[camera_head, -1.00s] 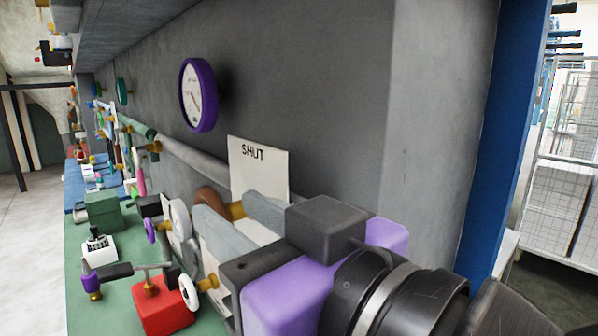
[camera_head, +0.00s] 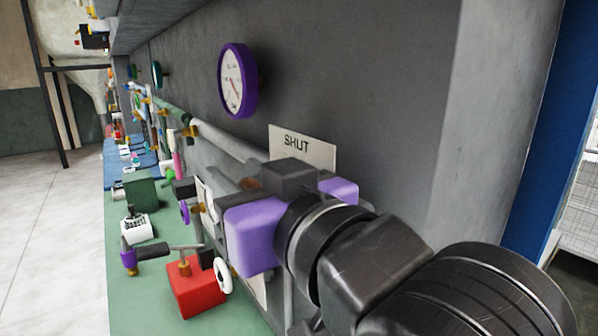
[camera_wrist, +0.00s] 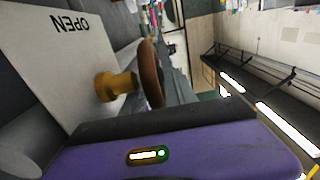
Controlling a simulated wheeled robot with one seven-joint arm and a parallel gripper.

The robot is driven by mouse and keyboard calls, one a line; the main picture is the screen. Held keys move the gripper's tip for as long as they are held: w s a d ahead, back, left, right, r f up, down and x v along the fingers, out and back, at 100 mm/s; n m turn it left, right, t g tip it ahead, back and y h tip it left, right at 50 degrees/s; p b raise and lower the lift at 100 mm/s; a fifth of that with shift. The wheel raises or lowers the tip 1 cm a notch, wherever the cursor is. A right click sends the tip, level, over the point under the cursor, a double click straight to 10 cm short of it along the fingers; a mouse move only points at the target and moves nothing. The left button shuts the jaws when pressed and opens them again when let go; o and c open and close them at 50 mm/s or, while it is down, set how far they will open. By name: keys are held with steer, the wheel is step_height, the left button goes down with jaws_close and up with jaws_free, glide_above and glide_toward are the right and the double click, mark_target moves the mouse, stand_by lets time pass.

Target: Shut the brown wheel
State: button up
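The brown wheel (camera_wrist: 151,75) shows nearly edge-on in the wrist view, on a brass stem (camera_wrist: 115,87) that comes out beside a pale plate marked OPEN (camera_wrist: 60,50). In the head view only a small brown piece of the wheel (camera_head: 249,183) shows, mostly hidden by my gripper. A white SHUT sign (camera_head: 310,150) stands behind it on the wall. My gripper (camera_head: 234,181), with a purple and dark body, has its grey fingers apart near the wheel. Whether a finger touches the wheel cannot be told.
A purple gauge (camera_head: 236,80) hangs on the wall above. A red box (camera_head: 198,289) with a white wheel (camera_head: 222,275) stands on the green bench (camera_head: 130,300) in front. A pipe (camera_head: 225,139) runs along the wall. Open floor (camera_head: 50,220) lies at the left.

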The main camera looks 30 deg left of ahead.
jaws_close()
